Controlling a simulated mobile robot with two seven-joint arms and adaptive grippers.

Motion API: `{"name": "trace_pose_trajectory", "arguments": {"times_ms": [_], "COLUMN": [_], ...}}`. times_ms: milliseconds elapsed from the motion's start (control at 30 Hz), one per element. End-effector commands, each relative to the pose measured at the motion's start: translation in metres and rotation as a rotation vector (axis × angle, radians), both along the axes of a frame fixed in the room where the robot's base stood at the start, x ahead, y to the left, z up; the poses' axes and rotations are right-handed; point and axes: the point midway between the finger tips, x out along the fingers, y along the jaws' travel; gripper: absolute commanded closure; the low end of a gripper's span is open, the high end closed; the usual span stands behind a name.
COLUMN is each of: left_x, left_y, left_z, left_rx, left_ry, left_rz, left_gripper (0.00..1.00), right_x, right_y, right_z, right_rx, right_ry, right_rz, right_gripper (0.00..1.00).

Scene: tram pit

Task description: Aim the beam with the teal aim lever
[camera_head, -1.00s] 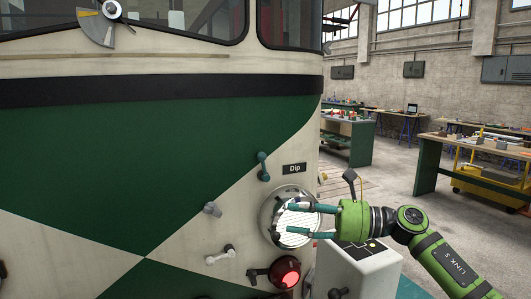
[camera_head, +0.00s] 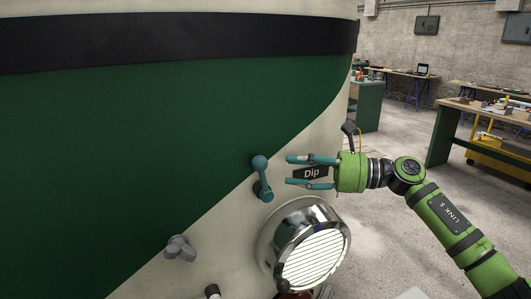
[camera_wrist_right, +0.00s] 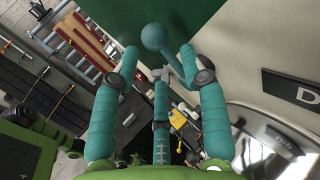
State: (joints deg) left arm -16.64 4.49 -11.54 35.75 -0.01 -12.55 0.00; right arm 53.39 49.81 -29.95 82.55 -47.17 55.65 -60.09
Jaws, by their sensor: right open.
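The teal aim lever (camera_head: 262,178) stands out from the tram's front, its round knob at the top and its stem running down to a pivot. In the right wrist view its knob (camera_wrist_right: 154,37) shows just beyond and between the fingertips. My right gripper (camera_head: 289,171) is open and empty. It is just right of the lever with its fingers pointing left at it, and a small gap shows in the head view. The headlamp (camera_head: 305,245), round with a chrome rim and ribbed glass, sits below. The black "Dip" sign (camera_head: 312,173) is partly behind the fingers. My left gripper is not in view.
A grey lever (camera_head: 179,248) sits lower left on the tram's front. Workbenches (camera_head: 447,130) and a yellow cart (camera_head: 490,150) stand at the back right. The floor right of the tram is clear around my arm.

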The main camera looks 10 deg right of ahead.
Motion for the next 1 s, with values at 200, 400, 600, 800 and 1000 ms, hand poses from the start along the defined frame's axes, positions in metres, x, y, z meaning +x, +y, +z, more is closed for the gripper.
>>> {"name": "trace_pose_trajectory", "arguments": {"times_ms": [200,400,600,800,1000], "left_x": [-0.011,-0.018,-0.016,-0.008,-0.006], "left_y": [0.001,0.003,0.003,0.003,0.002], "left_z": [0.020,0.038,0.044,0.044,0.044], "left_rx": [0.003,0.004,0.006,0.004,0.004], "left_ry": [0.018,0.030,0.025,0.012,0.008], "left_rz": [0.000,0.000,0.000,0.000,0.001], "left_gripper": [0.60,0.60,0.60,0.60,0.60], "right_x": [0.010,0.022,0.028,0.029,0.029], "right_y": [0.023,0.050,0.063,0.064,0.064], "right_z": [0.005,0.005,0.001,0.000,0.000], "right_rx": [0.002,0.002,0.000,0.000,-0.001], "right_ry": [0.001,0.001,0.001,0.000,0.000], "right_rz": [0.004,0.002,0.000,0.000,0.000], "right_gripper": [0.56,0.56,0.56,0.56,1.00]}}
